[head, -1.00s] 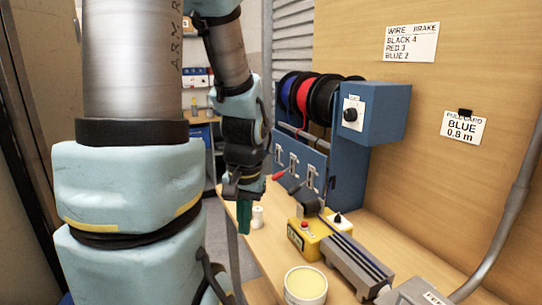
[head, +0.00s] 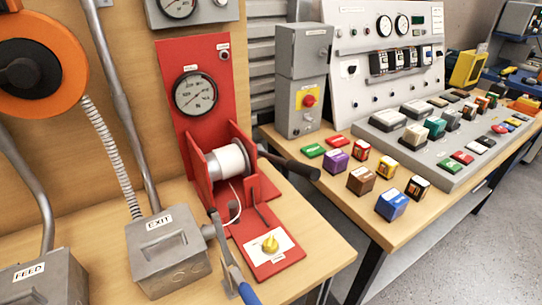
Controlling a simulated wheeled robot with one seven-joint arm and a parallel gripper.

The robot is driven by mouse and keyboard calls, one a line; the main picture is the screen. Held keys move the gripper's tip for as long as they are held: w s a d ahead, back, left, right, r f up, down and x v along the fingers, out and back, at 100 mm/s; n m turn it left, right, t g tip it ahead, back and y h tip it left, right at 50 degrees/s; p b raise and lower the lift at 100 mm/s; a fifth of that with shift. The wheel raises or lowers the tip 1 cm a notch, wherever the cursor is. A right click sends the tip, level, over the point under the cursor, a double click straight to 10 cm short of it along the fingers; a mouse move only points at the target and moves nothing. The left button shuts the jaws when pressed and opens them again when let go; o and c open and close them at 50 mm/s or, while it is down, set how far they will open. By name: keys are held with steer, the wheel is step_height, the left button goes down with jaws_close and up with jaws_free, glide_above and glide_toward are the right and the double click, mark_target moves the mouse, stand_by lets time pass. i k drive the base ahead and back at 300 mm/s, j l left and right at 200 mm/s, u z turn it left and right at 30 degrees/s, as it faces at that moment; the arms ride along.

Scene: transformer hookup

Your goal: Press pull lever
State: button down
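A red pulling machine (head: 203,60) stands at the back of the wooden bench, with a round gauge (head: 195,93) and a white drum (head: 228,160). A lever with a black grip (head: 300,168) sticks out from its right side, past the bench edge. A grey lever with a blue handle (head: 243,287) stands at the machine's front left, its lower end cut off by the frame. No label shows which is the pull lever. A yellow knob (head: 270,244) sits on the machine's front plate. My gripper is outside the current view.
The EXIT box (head: 167,255) stands close left of the blue-handled lever, and the FEED box (head: 40,280) is farther left. A second table (head: 340,150) with several coloured blocks and a control panel is to the right, across a narrow gap.

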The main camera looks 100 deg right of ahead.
mark_target(308, 172)
steer(key=k+j+u, duration=0.15)
steer(key=j+u, duration=0.15)
steer(key=j, duration=0.15)
steer(key=k+j+u, duration=0.1)
steer(key=j+u, duration=0.55)
steer(key=j, duration=0.25)
